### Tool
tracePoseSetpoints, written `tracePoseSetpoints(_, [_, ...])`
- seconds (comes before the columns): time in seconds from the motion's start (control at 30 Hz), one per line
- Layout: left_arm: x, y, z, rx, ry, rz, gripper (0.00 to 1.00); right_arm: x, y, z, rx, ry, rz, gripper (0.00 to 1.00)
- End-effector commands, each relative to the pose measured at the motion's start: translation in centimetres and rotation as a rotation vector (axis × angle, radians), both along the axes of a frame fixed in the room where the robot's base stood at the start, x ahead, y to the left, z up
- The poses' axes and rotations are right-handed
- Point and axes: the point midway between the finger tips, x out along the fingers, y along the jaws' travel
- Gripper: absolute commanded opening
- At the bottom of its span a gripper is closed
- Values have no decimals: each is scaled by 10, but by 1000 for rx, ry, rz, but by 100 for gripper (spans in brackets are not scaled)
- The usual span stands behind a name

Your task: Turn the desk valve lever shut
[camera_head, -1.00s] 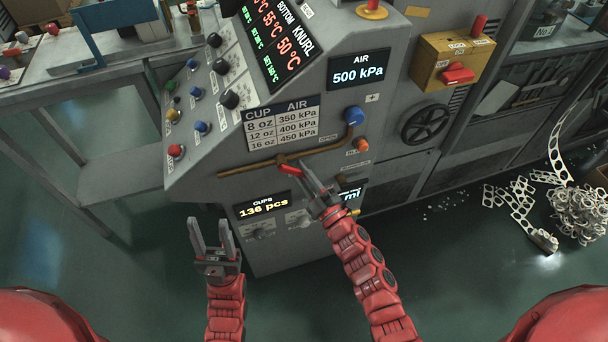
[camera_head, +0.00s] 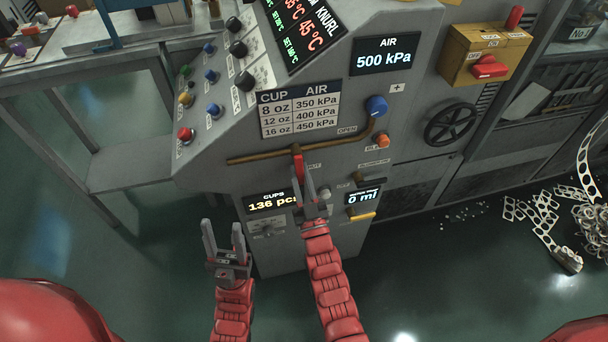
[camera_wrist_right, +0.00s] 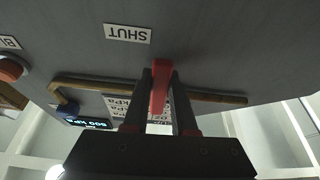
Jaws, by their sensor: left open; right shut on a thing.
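The red valve lever (camera_head: 299,168) hangs from a brass pipe (camera_head: 255,157) on the front of the grey machine. It points down, crosswise to the pipe. My right gripper (camera_head: 305,182) is shut on the lever from below. In the right wrist view the red lever (camera_wrist_right: 159,88) sits between the two dark fingers (camera_wrist_right: 161,98). A SHUT label (camera_wrist_right: 127,34) shows beside the lever there; in the head view my fingers partly cover it. My left gripper (camera_head: 222,228) is open and empty, low and left of the lever, in front of the machine.
A blue knob (camera_head: 376,106) and an orange button (camera_head: 383,141) are right of the lever. The CUPS display (camera_head: 268,202) is left of my right gripper. A yellow handle (camera_head: 361,213) is to its right. An AIR display (camera_head: 387,54) reads 500 kPa.

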Motion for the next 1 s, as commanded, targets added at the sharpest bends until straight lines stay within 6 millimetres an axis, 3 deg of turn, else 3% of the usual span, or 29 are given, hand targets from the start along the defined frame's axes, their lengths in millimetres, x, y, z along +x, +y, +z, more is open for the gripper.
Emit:
tracePoseSetpoints(0.7, [0, 0, -4, 0, 0, 0, 50, -2, 5, -2, 70, 28, 2, 0])
tracePoseSetpoints(0.73, [0, 0, -4, 0, 0, 0, 50, -2, 5, -2, 70, 28, 2, 28])
tracePoseSetpoints(0.8, [0, 0, -4, 0, 0, 0, 50, -2, 5, -2, 69, 27, 1, 41])
tracePoseSetpoints(0.9, [0, 0, -4, 0, 0, 0, 50, -2, 5, -2, 69, 25, 1, 55])
tracePoseSetpoints(1.0, [0, 0, -4, 0, 0, 0, 50, -2, 4, -1, 69, 25, 1, 55])
